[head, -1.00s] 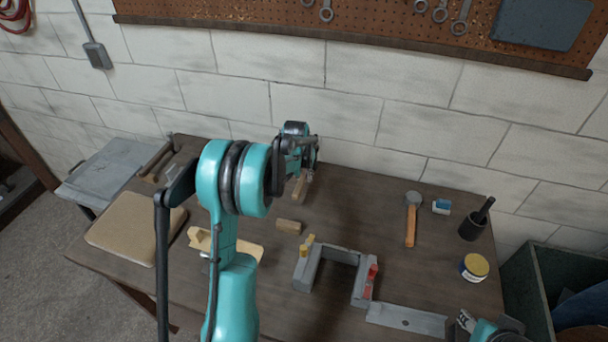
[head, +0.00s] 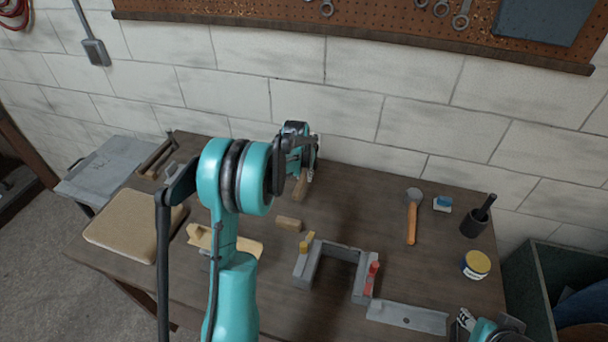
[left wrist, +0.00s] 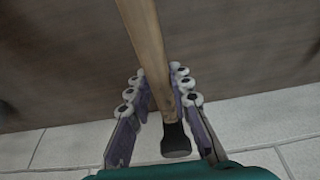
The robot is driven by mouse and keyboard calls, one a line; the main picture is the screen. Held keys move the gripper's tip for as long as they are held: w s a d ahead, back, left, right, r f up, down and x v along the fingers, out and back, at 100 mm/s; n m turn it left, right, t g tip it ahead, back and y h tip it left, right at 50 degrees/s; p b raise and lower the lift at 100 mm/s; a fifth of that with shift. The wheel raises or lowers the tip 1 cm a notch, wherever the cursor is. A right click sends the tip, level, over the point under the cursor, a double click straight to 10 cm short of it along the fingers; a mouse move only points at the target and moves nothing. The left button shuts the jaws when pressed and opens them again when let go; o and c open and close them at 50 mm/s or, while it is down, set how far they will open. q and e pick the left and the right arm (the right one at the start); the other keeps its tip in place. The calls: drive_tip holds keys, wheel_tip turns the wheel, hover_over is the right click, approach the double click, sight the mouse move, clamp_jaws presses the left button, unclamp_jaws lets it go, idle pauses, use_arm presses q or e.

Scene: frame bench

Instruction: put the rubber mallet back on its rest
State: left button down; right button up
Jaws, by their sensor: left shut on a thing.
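My left gripper (head: 302,172) is beyond my teal arm, above the back of the bench. It is shut on a wooden handle, which I take to be the rubber mallet (left wrist: 150,50); part of this wood shows below the gripper in the head view (head: 300,188). In the left wrist view the handle runs between the fingers (left wrist: 158,98) and ends in a dark piece (left wrist: 175,140) near the palm. Its other end is out of that view. I cannot make out which thing is the mallet's rest. My right gripper (head: 465,320) shows only partly at the lower right.
A grey U-shaped frame (head: 308,268) stands mid-bench, near a small wood block (head: 289,223). A tan pad (head: 125,228) lies left. The wall is close behind.

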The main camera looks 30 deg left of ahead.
use_arm(q)
drive_tip(key=shift+f+b, duration=0.6)
drive_tip(key=shift+f, duration=0.2)
drive_tip(key=c, duration=1.3)
unclamp_jaws()
drive_tip(key=v, duration=1.2)
drive_tip(key=shift+d+r, duration=0.15)
drive_tip(key=shift+d, duration=0.05)
drive_tip(key=s+d+r+m+t+b, duration=0.15)
drive_tip(key=s+d+b, duration=0.25)
drive_tip(key=s+d, duration=1.25)
drive_tip(key=s+d+f+t, duration=0.1)
drive_tip(key=s+d+f, duration=0.1)
drive_tip(key=s, duration=0.2)
drive_tip(key=s+d+f+m+t+b, duration=0.1)
drive_tip(key=s+f, duration=0.2)
drive_tip(key=s, duration=0.1)
drive_tip(key=shift+s+d+f+h, duration=0.2)
drive_tip(key=shift+s+d+h, duration=0.05)
drive_tip(key=shift+d+h, duration=0.15)
